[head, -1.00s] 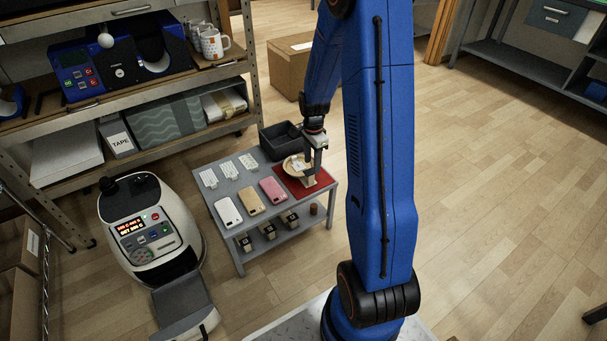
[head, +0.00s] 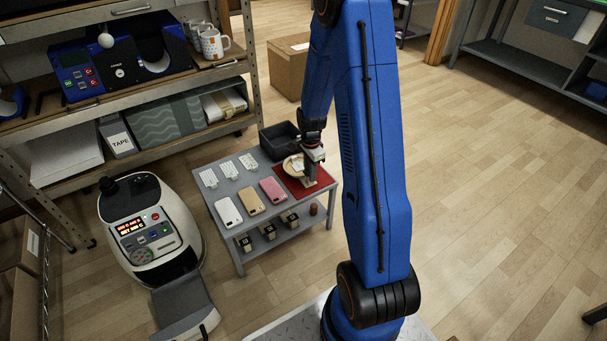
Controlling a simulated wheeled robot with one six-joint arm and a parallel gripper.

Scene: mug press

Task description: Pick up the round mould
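A pale round piece (head: 290,166), which looks like the round mould, lies on the red mat (head: 323,178) at the right end of the small grey table (head: 235,186). My gripper (head: 309,181) is low over the mat at the right side of this round piece, pointing down. The gripper partly covers the piece's right edge. I cannot tell whether the fingers touch it, or whether they are open or shut, as they are too small here.
A dark bin (head: 279,140) stands behind the mat. White, gold and pink phone cases (head: 272,189) and several white cards (head: 228,168) lie to the left. A white machine (head: 150,228) stands left of the table, and a shelf with mugs (head: 214,44) behind. Floor at right is clear.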

